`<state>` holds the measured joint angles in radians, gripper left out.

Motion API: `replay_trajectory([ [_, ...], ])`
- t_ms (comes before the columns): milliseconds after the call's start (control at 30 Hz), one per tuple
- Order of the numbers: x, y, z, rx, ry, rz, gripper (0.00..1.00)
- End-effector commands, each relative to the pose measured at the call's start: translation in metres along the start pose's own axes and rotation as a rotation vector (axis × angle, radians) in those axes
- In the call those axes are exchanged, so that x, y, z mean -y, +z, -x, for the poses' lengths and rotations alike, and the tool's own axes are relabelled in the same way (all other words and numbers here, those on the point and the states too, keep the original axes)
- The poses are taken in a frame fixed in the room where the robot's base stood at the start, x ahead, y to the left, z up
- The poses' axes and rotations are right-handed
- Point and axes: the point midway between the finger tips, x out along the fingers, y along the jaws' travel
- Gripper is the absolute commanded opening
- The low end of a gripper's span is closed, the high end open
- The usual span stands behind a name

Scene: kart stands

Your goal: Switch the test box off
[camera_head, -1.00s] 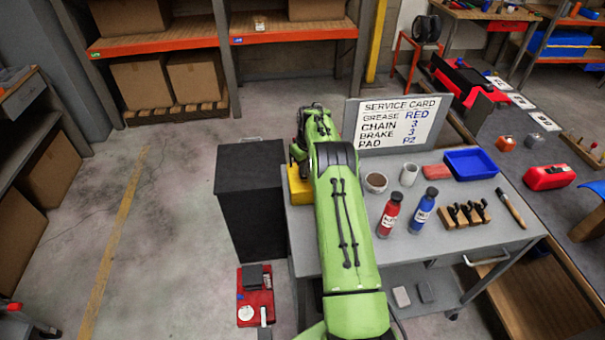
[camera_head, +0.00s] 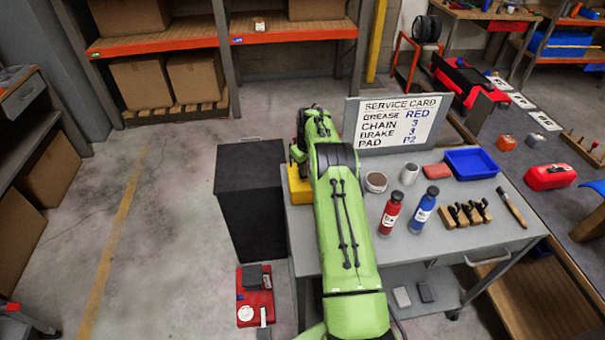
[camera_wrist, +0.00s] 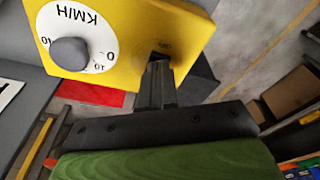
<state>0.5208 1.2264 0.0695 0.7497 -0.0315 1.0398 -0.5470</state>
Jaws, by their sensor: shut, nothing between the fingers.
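The test box is the yellow box in the wrist view (camera_wrist: 196,50). It has a white dial marked KM/H (camera_wrist: 85,22) with a grey knob (camera_wrist: 70,53). My gripper (camera_wrist: 159,66) is shut and empty, its fingertips at the box's face by a dark spot and small lettering. The fingertips largely cover that spot, so I cannot tell the switch's position or whether they touch it. In the head view the yellow box (camera_head: 299,188) shows at the bench's left edge, partly hidden by my green arm.
The grey bench (camera_head: 345,222) holds a service card board (camera_head: 397,122), red bottle (camera_head: 390,212), blue bottle (camera_head: 423,207), cup (camera_head: 409,173), round tin (camera_head: 376,182) and blue tray (camera_head: 471,163). A black cabinet (camera_head: 249,200) stands left of the bench. The floor farther left is clear.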

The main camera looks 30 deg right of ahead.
Motion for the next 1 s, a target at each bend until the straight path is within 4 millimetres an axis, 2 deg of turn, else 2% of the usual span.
replay_trajectory([
  [633,0.0,0.001,-0.008,0.0,0.0,0.0,0.0],
  [1000,0.0,-0.004,0.025,-0.001,0.001,-0.001,0.0],
])
